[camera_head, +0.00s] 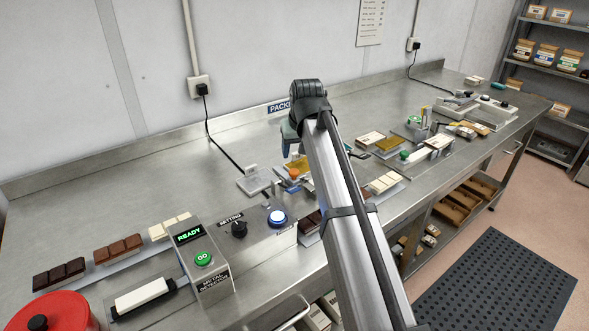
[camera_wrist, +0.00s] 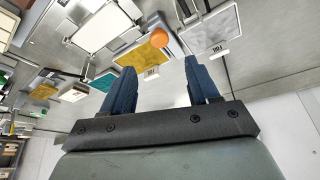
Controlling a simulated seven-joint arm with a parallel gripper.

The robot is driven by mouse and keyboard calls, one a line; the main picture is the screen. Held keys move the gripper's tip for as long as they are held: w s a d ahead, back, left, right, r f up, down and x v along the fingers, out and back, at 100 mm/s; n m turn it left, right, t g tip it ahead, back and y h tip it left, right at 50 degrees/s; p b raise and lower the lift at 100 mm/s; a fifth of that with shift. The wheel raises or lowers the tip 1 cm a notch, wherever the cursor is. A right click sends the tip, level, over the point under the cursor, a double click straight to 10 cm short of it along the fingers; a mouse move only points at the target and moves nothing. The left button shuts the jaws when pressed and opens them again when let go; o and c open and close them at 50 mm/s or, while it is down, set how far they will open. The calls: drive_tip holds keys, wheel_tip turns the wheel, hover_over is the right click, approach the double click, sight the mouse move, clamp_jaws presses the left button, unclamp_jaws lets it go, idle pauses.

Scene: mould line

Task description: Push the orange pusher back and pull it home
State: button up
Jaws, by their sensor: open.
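The orange pusher's round knob (camera_wrist: 159,39) shows in the wrist view, just beyond and between my fingertips, beside a yellow pad (camera_wrist: 140,57). In the head view a small orange knob (camera_head: 293,173) shows just left of my arm, near a yellow piece (camera_head: 297,162). My gripper (camera_wrist: 158,75) is open, with its two blue fingers apart and nothing visible between them. In the head view my arm hides part of the pusher's station, and the gripper (camera_head: 291,146) shows only partly. I cannot tell whether a finger touches the knob.
A metal detector box (camera_head: 207,262) with a green button and a setting box (camera_head: 262,231) with a blue button stand nearer. Chocolate bars (camera_head: 60,274) lie at left. The bench back (camera_head: 150,172) is clear.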

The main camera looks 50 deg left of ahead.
sight(294, 171)
drive_tip(key=x, duration=1)
drive_tip(key=shift+w+a+f, duration=0.1)
drive_tip(key=shift+a+f, duration=0.05)
clamp_jaws()
idle(0.4)
